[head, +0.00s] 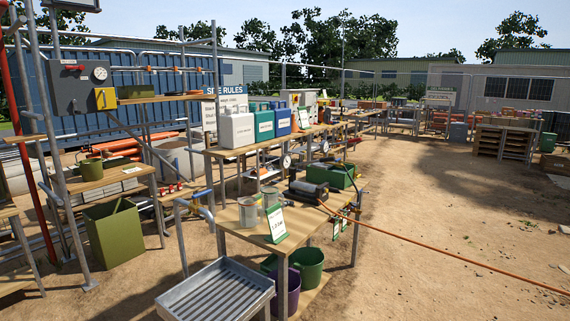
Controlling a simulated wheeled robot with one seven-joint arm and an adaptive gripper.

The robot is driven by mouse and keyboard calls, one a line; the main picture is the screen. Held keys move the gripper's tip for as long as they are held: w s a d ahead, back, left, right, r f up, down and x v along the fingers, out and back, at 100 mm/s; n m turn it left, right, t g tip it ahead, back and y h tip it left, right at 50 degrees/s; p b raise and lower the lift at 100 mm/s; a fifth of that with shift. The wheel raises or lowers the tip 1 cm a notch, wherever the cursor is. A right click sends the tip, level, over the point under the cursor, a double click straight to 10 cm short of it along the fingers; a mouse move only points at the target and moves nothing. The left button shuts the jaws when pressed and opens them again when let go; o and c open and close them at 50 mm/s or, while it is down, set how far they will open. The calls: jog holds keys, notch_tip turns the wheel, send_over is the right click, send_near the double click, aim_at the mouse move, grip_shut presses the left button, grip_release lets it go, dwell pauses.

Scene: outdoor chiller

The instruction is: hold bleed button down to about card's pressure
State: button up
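A white card with a green band (277,222) stands tilted on the near wooden table (245,239); its writing is too small to read. A round gauge (285,161) shows at the table's back edge, and a similar gauge (324,146) shows farther back. A third gauge (100,73) is on a grey box (72,88) with a red handle, at the upper left. I cannot make out a bleed button or any needle reading. My gripper is not in view.
A black machine (307,190) and two tins stand on the near table. An orange hose (450,257) runs right across open dirt. A grey ribbed tray (217,294) and a purple bucket (287,293) are at the front. An olive bin (114,234) stands left.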

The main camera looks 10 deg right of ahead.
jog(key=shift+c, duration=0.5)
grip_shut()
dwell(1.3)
